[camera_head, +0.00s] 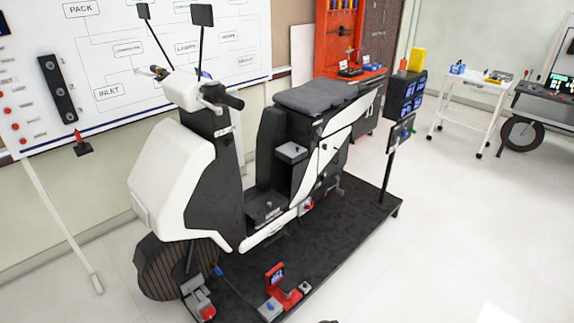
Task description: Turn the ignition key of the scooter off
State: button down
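The white and black scooter (170,165) stands upright on a black platform, its front wheel toward the lower left. Its handlebar (220,97) and two mirrors are at the upper left. A small light marking or fitting (224,131) shows on the dark panel below the handlebar; it is too small to tell whether it is the ignition lock. I cannot make out the ignition key or its position. My gripper is not in view; a small dark shape at the bottom edge cannot be identified.
The black platform (340,245) has a red device (280,280) at its front edge and a display post (393,160) at right. A whiteboard (130,60) stands behind the scooter. The floor (470,240) at right is clear.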

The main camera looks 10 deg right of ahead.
aim_at(228, 142)
jog(key=u, duration=0.1)
jog(key=i, duration=0.95)
jog(key=z, duration=0.05)
